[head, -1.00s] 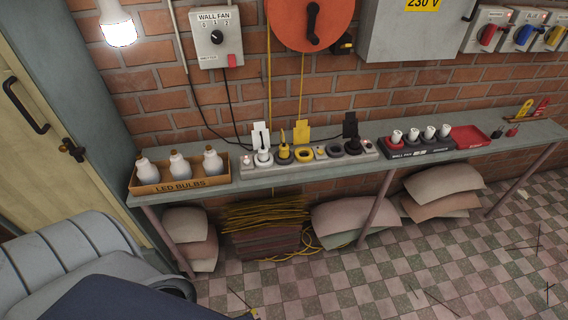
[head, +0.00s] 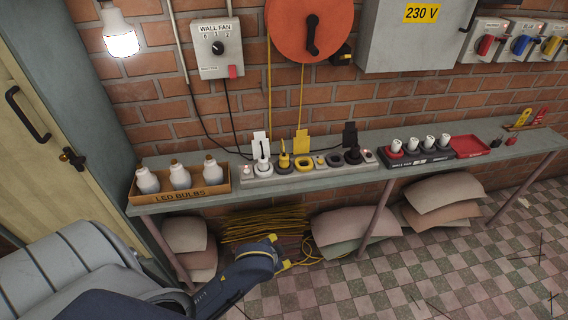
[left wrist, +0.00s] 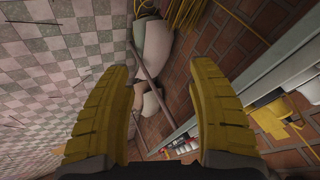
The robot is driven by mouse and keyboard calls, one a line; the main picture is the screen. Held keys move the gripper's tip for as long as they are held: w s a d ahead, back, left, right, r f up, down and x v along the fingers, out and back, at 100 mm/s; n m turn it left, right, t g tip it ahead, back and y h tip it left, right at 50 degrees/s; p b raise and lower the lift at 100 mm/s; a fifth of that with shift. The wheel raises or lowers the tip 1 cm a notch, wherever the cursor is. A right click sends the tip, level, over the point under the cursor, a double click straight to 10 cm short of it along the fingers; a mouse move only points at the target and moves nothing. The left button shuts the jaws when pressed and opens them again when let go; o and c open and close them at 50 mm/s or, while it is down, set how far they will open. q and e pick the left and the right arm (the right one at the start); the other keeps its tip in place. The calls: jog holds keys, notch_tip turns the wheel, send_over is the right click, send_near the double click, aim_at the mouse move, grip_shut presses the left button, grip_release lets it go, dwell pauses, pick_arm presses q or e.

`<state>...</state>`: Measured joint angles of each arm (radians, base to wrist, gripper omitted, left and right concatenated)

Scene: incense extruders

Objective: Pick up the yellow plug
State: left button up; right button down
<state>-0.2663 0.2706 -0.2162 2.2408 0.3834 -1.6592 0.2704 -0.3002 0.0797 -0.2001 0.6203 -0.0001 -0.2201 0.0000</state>
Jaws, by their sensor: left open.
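The yellow plug (head: 284,161) stands upright in the pale socket strip (head: 248,180) on the bench, with its cord rising behind. A white plug (head: 262,164) stands to its left, a black plug (head: 352,156) further right. My left gripper (head: 286,253) is below and in front of the bench edge, well apart from the plug. In the left wrist view its yellow fingers (left wrist: 163,75) are spread with nothing between them. That view shows the bench underside and small yellow items at the right; I cannot tell which is the plug. My right gripper is not in view.
The bench (head: 240,199) juts out above my left gripper. An LED bulb box (head: 180,194) stands left of the strip, and a black-and-red holder (head: 420,157) right of it. Yellow cord coils (head: 262,222) and sacks (head: 345,226) lie underneath. The checkered floor in front is open.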

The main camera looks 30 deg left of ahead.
pick_arm(q)
jog(key=w+r+h, duration=0.1)
jog(key=w+r, duration=0.4)
jog(key=w, duration=0.4)
jog(key=n+g, duration=0.4)
jog(key=n, duration=0.2)
send_near(283, 156)
jog(key=shift+h, duration=0.4)
jog(key=x, duration=0.7)
jog(key=shift+s+a+f, duration=0.2)
jog(key=shift+a+f, duration=0.15)
jog(key=shift+f, duration=0.05)
jog(key=shift+w+x, duration=0.1)
jog(key=shift+x, duration=1.15)
jog(key=shift+w+x, duration=0.15)
jog(key=shift+x, duration=1.15)
jog(key=shift+r, duration=0.1)
grip_shut()
